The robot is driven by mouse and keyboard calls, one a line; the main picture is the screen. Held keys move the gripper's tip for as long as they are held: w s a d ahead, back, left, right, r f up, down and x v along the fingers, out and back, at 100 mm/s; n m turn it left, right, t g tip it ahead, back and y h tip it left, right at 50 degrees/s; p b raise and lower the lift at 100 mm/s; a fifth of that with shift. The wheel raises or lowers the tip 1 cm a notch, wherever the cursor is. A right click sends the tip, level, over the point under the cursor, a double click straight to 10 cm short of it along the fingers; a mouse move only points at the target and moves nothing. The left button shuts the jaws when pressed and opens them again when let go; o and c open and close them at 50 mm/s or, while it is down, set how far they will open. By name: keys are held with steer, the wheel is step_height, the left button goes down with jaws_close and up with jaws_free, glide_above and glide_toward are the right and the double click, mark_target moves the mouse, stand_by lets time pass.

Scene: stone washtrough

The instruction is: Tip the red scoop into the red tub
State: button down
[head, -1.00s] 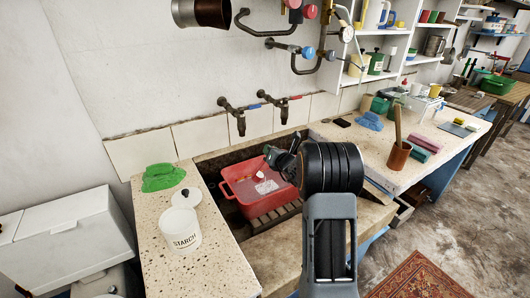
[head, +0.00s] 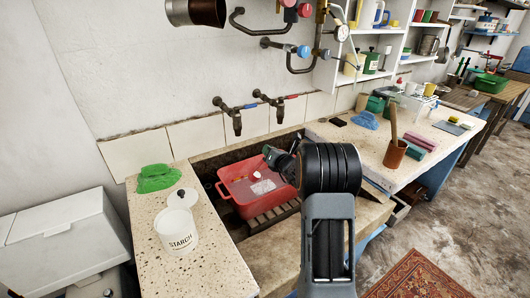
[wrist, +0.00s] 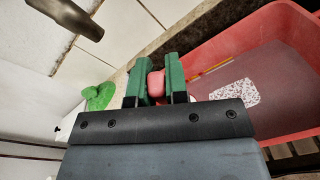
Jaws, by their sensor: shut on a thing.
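The red tub (head: 232,192) sits in the stone trough, on a slatted wooden rack. A white speckled patch shows on its floor, and the tub also fills the right of the wrist view (wrist: 285,50). My gripper (head: 271,156) is over the tub's back part in the head view. In the wrist view its green fingers (wrist: 157,78) are shut on a red-pink piece, the red scoop (wrist: 156,84). A small pale and red shape shows below the gripper in the head view, apparently the scoop (head: 257,174). The scoop's tilt and contents cannot be made out.
A white starch jar (head: 177,230), its lid (head: 183,198) and a green cloth (head: 157,178) are on the left ledge. Two taps (head: 236,119) jut over the trough.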

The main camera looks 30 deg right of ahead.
steer(key=shift+s+d+f+m+t+b, duration=0.2)
steer(key=shift+s+d+m+b, duration=0.1)
steer(key=shift+d, duration=0.15)
steer(key=shift+s+d+f+m+t+b, duration=0.2)
steer(key=shift+d+m+b, duration=0.1)
steer(key=shift+d, duration=0.1)
stand_by(0.3)
steer(key=shift+s+d+f+m+t+b, duration=0.25)
steer(key=shift+s+d+f+m+b, duration=0.15)
steer(key=shift+d+b, duration=0.2)
steer(key=shift+s+d+f+m+t+b, duration=0.25)
steer(key=shift+d+f+m+b, duration=0.1)
steer(key=shift+d+m+b, duration=0.2)
steer(key=shift+s+d+f+m+t+b, duration=0.3)
steer(key=shift+d+f+m+b, duration=0.25)
steer(key=shift+b, duration=0.15)
steer(key=shift+s+d+f+m+t+b, duration=0.3)
steer(key=shift+d+f+m+b, duration=0.15)
steer(key=shift+b, duration=0.25)
